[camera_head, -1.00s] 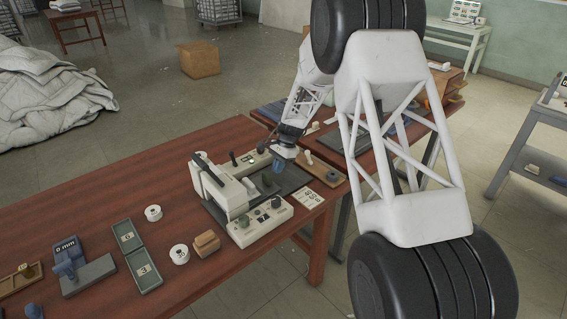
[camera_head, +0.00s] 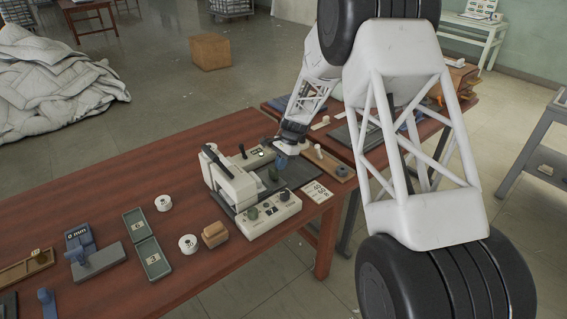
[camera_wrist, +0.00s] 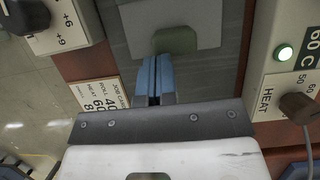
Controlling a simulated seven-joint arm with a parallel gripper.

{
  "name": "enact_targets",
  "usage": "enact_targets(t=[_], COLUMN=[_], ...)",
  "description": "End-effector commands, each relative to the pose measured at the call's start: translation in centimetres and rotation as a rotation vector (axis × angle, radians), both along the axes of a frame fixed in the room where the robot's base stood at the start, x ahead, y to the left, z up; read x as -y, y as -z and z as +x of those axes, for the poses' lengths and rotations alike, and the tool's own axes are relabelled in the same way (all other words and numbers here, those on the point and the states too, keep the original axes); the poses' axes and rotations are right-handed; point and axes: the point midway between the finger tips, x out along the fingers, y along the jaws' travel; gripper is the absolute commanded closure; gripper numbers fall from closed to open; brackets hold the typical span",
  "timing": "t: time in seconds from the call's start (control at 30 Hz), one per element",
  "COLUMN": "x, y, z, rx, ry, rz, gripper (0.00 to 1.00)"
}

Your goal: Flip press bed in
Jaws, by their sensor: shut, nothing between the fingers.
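The press (camera_head: 232,186) is a cream machine with a dark lever on its left side and knobs along its front and back. Its dark grey bed plate (camera_head: 304,174) lies at the right. The wrist view shows a lighter grey plate (camera_wrist: 195,12) with a rounded green grip (camera_wrist: 176,40) at its near edge. My gripper (camera_head: 281,162) is low over the press, close to the grip. In the wrist view its blue fingers (camera_wrist: 153,80) are together and empty, just short of the grip. I cannot tell whether they touch it.
A heat dial (camera_wrist: 298,106) with a lit green lamp and a numbered knob (camera_wrist: 28,14) flank the fingers. A printed card (camera_head: 318,191) lies beside the press. A wooden block (camera_head: 214,234), white rolls and green numbered boxes (camera_head: 152,260) stand left. A second table adjoins behind.

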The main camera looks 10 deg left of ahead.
Motion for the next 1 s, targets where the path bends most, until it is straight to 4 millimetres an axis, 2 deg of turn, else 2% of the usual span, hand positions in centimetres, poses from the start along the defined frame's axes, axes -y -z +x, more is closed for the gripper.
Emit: enact_targets(t=[0.47, 0.77, 1.0], x=[0.4, 2.9, 3.9], y=[0.0, 0.1, -3.8], z=[0.5, 2.8, 4.0], rx=[0.001, -0.001, 0.003], ry=[0.001, 0.002, 0.001], rz=[0.0, -0.001, 0.001], gripper=[1.0, 1.0, 1.0])
